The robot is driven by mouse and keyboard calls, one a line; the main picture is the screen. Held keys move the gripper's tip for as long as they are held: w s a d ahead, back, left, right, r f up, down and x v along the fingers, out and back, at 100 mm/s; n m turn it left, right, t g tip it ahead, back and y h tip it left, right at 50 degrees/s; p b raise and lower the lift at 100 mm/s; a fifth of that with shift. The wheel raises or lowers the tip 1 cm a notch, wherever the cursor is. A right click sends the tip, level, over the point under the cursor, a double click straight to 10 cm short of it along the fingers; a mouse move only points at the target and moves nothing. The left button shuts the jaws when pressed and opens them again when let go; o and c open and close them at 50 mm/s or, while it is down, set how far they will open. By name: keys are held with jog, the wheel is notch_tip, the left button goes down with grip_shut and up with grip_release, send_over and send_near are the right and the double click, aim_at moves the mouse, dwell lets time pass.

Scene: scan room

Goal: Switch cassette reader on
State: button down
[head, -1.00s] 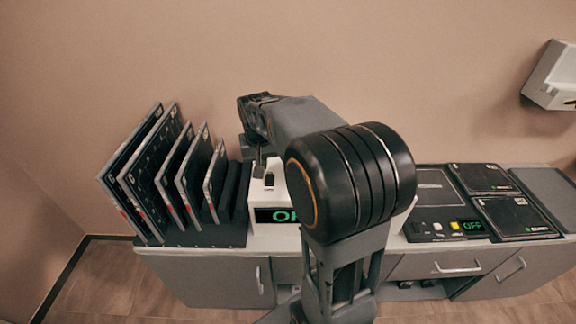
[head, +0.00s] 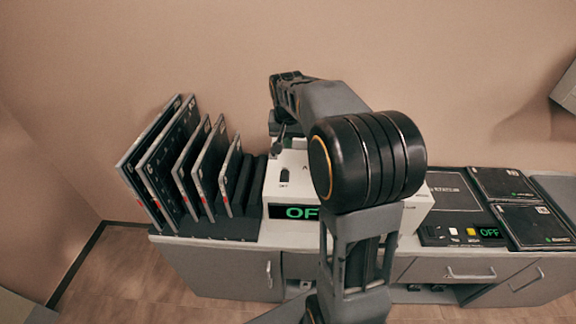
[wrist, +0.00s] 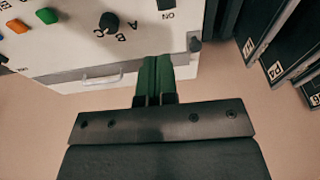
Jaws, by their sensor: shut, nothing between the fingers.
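In the wrist view the same white panel (wrist: 75,45) shows a black knob (wrist: 109,22), coloured buttons and part of the dark switch (wrist: 167,4) beside an ON label. My gripper (wrist: 152,62) is shut and empty, near the panel's edge. In the head view my gripper (head: 280,133) is behind the switch, apart from it. My arm hides part of the machine.
A rack of upright dark cassettes (head: 180,165) stands close on the left. A dark unit (head: 455,220) with its own green OFF display and flat cassettes (head: 530,222) lie on the right. The wall (head: 200,45) is close behind.

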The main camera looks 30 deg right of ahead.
aim_at(288, 170)
jog(key=f, duration=0.4)
jog(key=w+f+p, duration=0.1)
jog(key=f, duration=0.3)
jog(key=w+d+f, duration=0.1)
jog(key=f, duration=0.3)
jog(key=shift+p, duration=0.35)
